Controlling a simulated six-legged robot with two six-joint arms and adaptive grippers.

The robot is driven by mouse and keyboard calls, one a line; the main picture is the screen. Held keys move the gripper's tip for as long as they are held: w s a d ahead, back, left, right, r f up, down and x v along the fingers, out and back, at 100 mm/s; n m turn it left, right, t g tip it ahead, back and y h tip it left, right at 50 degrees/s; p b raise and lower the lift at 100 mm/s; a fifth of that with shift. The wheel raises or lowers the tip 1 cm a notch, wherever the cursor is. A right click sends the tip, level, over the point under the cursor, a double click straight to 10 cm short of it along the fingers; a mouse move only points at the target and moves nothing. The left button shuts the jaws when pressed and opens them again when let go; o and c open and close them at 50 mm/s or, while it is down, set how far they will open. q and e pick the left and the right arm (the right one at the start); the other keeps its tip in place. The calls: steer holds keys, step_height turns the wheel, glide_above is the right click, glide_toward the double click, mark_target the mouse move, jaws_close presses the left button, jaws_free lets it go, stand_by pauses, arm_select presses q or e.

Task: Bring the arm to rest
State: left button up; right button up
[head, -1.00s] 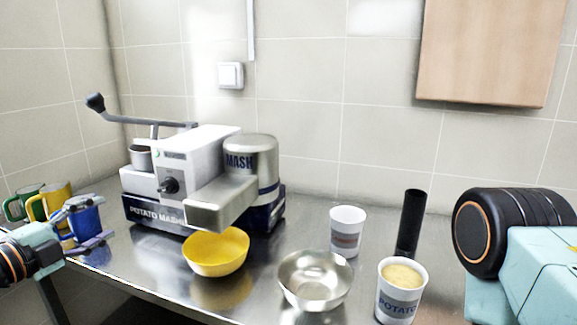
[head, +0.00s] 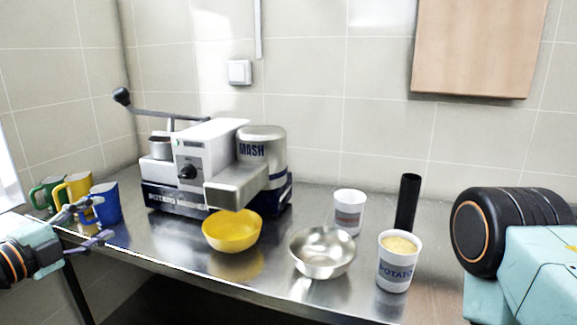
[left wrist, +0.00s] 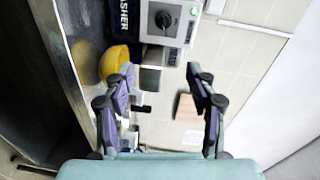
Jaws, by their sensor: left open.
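My left gripper (head: 90,223) is at the left in the head view, in front of the blue mug (head: 106,204) and partly across it. In the left wrist view its two fingers (left wrist: 160,100) stand wide apart with nothing between them close by. My right gripper does not show; a teal and black part of my own body fills the right edge of the head view. The potato masher machine (head: 215,165) stands on the steel counter (head: 170,250), its lever (head: 150,108) raised to the left.
A yellow bowl (head: 231,233) sits before the machine. A steel bowl (head: 322,252), a white cup (head: 349,212), a filled POTATO cup (head: 397,262) and a black cylinder (head: 408,203) stand to the right. Yellow (head: 78,190) and green (head: 45,194) mugs stand at the left.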

arm_select(q)
steer(key=s+d+f+n+g+y, duration=0.1)
steer(key=s+d+f+n+g, duration=0.3)
steer(key=f+n, duration=0.6)
steer(key=s+d+f+n+g+y, duration=0.25)
steer(key=s+d+f+n, duration=0.45)
steer(key=n, duration=0.5)
steer(key=s+d+f+g+y, duration=0.1)
steer(key=s+f+g, duration=0.4)
steer(key=s+f, duration=0.4)
steer(key=s+d+f+m+g+y, duration=0.1)
steer(key=s+f+g, duration=0.3)
steer(key=s+f, duration=0.6)
steer(key=s+d, duration=0.1)
steer(key=s, duration=0.8)
steer(key=shift+g, duration=0.35)
